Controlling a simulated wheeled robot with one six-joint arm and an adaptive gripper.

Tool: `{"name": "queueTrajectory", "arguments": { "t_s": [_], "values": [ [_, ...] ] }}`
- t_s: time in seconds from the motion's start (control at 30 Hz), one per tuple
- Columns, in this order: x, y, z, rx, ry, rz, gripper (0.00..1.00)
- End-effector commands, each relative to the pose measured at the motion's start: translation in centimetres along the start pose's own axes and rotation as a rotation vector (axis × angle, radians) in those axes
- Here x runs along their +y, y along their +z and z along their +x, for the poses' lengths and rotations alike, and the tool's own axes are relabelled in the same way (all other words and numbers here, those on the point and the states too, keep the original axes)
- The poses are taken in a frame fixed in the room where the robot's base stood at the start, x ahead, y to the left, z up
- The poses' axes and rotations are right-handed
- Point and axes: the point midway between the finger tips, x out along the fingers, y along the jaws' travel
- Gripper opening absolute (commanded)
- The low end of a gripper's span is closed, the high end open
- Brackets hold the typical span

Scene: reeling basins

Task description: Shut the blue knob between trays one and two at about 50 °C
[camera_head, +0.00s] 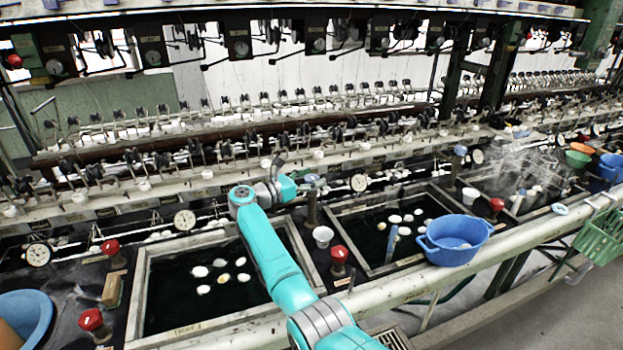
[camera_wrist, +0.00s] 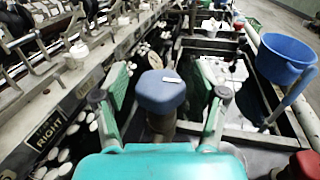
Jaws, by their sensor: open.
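The blue knob (camera_head: 312,178) tops a brown post between the left tray (camera_head: 140,290) and the middle tray (camera_head: 372,272). In the wrist view the blue knob (camera_wrist: 160,88) is large and central, with a small white mark on top. My gripper (camera_wrist: 160,96) is open, one finger on each side of the knob, with gaps showing; I cannot tell whether either finger touches it. In the head view my gripper (camera_head: 287,178) is just left of the knob, partly hidden by my wrist. A round dial (camera_head: 359,182) stands behind the middle tray; its reading is too small to tell.
Red knobs (camera_head: 339,255) stand near the front rail. A white cup (camera_head: 323,236) is close to the post. A blue basin (camera_head: 455,240) sits at the middle tray's right front. Another blue knob (camera_head: 460,151) stands farther right. Reeling machinery lines the back.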

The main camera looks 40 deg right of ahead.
Motion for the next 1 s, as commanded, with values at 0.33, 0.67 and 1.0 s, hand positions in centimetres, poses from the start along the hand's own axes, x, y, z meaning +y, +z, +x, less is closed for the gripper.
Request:
{"name": "queueTrajectory", "arguments": {
  "t_s": [0.33, 0.67, 1.0],
  "values": [
    [0.1, 0.1, -2.5, -0.001, 0.003, 0.001, 0.71],
    [0.1, 0.0, -8.9, 0.0, 0.002, 0.0, 0.71],
    [0.0, -0.1, -11.9, 0.0, 0.0, -0.001, 0.71]
  ]
}}
